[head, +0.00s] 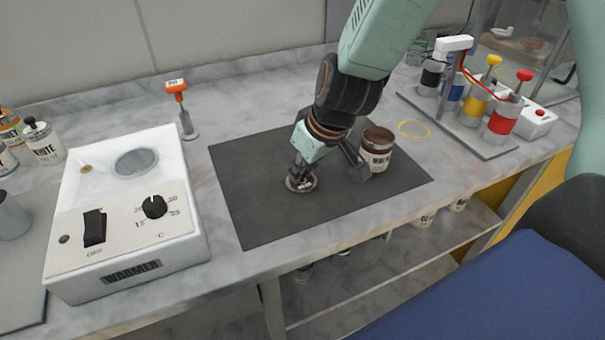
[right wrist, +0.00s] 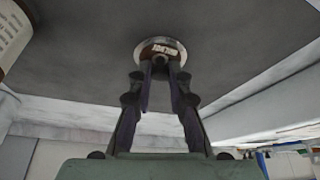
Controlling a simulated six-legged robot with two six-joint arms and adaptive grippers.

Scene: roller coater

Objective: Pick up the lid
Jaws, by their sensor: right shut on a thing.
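The lid (head: 301,185) is a small round metal disc with a knob and a label. It is over the dark mat, left of the brown jar; I cannot tell whether it touches the mat. In the right wrist view the lid (right wrist: 150,42) is just beyond my fingertips. My right gripper (head: 299,178) points down at it, and its fingers (right wrist: 160,66) come together on the lid's knob. The brown jar (head: 378,161), with a white label, stands upright on the mat, its dark top showing. My left gripper is not in view.
The dark mat (head: 254,195) is bare left of the lid. A white warmer (head: 125,210) stands at left, with an orange-topped tool (head: 180,105) behind it. A rack (head: 463,122) of coloured bottles is at right. A yellow ring (head: 414,129) lies behind the jar.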

